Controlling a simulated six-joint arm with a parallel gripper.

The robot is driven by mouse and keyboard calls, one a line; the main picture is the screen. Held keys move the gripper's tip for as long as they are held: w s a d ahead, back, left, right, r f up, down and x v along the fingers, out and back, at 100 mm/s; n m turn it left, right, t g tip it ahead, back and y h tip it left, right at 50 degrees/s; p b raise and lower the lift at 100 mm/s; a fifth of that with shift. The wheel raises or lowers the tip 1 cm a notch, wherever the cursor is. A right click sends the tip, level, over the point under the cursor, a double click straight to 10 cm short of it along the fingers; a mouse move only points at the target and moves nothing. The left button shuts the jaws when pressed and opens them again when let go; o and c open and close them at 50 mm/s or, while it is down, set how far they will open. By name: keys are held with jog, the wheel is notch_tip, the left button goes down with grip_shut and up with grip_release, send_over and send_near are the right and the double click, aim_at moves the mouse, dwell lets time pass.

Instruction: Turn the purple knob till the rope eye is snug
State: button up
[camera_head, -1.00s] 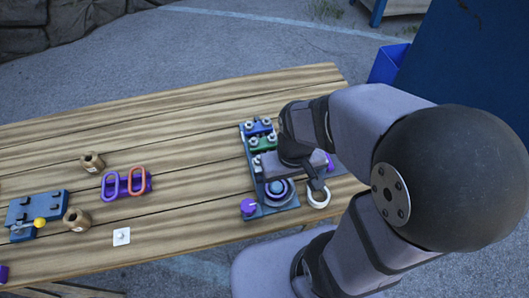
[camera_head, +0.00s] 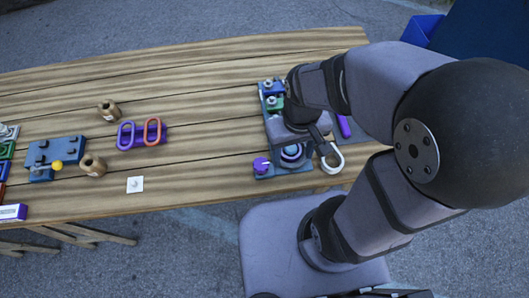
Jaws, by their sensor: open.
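The purple knob (camera_head: 261,165) sits at the front left corner of the blue cable-reel fixture (camera_head: 270,174) on the table. The round blue-grey reel (camera_head: 292,153) is just right of it, partly covered by my gripper. A pale loop (camera_head: 338,164), which looks like the rope eye, lies at the right of the reel near the table's front edge; I cannot tell how snug it is. My gripper (camera_head: 314,138) is open above the fixture, behind and right of the knob and apart from it. Its fingers are small and partly hidden.
Blue and green clamp blocks (camera_head: 272,95) stand behind the reel, close to my arm. A purple bar (camera_head: 344,126) lies to the right.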

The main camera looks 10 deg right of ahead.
jog(key=s+a+f+n+g+b, duration=0.1)
jog(key=s+a+f+n+b, duration=0.1)
jog(key=a+f+n, duration=0.15)
jog(key=n+t+h+b, duration=0.15)
jog(key=n+h, duration=0.35)
jog(key=n, duration=0.8)
send_near(260, 164)
jog(key=f, duration=0.1)
jog(key=shift+y, duration=0.3)
jog(key=shift+d+p+x, duration=0.2)
jog(key=shift+d+x, duration=0.05)
jog(key=shift+x, duration=1.7)
jog(key=shift+d+p+x, duration=0.2)
jog(key=shift+x, duration=1.75)
jog(key=shift+w+r, duration=0.1)
jog(key=shift+r, duration=0.1)
jog(key=c, duration=1.1)
